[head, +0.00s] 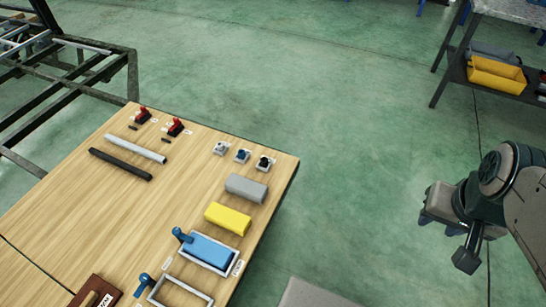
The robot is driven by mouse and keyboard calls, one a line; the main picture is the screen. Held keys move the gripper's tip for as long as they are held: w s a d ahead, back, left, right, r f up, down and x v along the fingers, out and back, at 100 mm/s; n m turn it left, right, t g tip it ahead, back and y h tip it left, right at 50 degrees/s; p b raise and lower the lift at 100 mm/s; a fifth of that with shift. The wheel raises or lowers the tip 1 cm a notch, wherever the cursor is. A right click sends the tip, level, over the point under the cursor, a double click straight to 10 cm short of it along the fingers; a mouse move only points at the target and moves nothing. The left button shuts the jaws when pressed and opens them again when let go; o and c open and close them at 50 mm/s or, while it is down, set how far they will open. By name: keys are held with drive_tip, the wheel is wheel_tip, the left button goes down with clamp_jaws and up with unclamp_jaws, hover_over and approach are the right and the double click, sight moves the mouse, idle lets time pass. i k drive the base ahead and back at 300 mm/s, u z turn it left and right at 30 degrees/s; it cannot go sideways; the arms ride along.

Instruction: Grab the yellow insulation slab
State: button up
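The yellow insulation slab (228,218) lies on the wooden table (140,225) near its right edge. It sits between a grey slab (246,188) and a blue block in a white frame (208,251). My gripper (452,235) is at the right of the view, out over the floor and well apart from the table and the slab. Its fingers are partly seen from the side, and I cannot tell whether they are open or shut. Nothing shows held in it.
An empty white frame (180,292) lies at the table's near edge. Small switches (242,156), red-topped parts (176,127) and two rods (135,149) lie farther back. A metal chassis (75,85) stands at left, a shelf with a yellow bin (495,75) at upper right. Green floor between is clear.

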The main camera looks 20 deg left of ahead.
sight(239, 224)
drive_tip(key=u, duration=0.2)
drive_tip(key=i, duration=0.85)
drive_tip(key=u, duration=1.15)
drive_tip(key=i, duration=0.55)
drive_tip(key=u, duration=0.65)
